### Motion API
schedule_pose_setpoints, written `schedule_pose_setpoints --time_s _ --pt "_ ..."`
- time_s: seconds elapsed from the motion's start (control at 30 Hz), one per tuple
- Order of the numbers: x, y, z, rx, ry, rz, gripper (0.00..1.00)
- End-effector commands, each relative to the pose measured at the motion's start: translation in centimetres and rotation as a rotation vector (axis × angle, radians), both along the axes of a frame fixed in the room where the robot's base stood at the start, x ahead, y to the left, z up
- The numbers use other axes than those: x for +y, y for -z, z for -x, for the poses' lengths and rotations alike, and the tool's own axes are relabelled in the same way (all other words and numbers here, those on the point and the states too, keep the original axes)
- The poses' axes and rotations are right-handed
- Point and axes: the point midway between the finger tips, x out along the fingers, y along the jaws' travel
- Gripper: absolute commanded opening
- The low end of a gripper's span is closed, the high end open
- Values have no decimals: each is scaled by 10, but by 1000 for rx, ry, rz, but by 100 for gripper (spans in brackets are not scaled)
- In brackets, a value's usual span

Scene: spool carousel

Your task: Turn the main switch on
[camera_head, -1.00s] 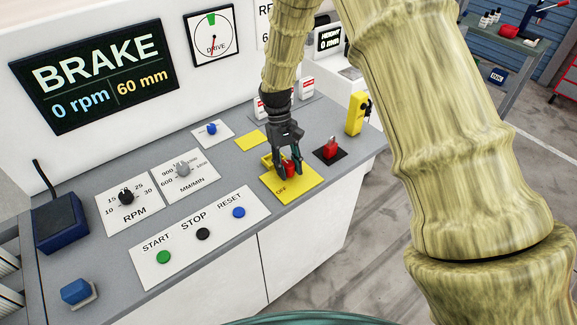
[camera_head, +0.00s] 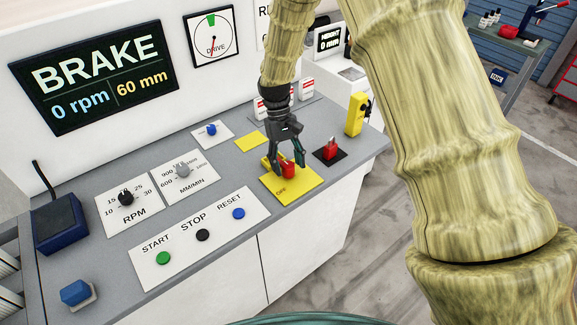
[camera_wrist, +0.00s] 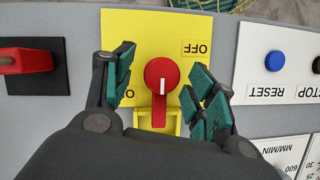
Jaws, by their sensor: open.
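The main switch is a red rotary knob (camera_wrist: 161,74) on a yellow plate (camera_wrist: 148,25), and it also shows in the head view (camera_head: 288,171). In the wrist view its handle and white mark point down toward a yellow bracket (camera_wrist: 170,119). The OFF label (camera_wrist: 196,47) is at upper right; another label at lower left is partly hidden by a finger. My gripper (camera_head: 287,162) is open over the plate. In the wrist view its fingers (camera_wrist: 162,88) stand on either side of the knob, with visible gaps and nothing held.
A red handle on a black plate (camera_head: 328,155) stands close on the right in the head view. A yellow box (camera_head: 356,113) is beyond it. START, STOP and RESET buttons (camera_head: 203,235) lie to the left. The display (camera_head: 92,78) reads BRAKE, 0 rpm, 60 mm.

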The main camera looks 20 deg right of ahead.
Motion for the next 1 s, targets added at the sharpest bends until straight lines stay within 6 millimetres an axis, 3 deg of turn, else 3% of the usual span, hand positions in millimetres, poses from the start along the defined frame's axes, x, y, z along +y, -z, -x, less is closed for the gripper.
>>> schedule_pose_setpoints --time_s 0.5,0.7,1.0 --pt "3 -80 -34 -3 0 0 56" --pt "3 -93 -39 -2 1 0 56" --pt "3 -95 -40 -1 1 0 56"
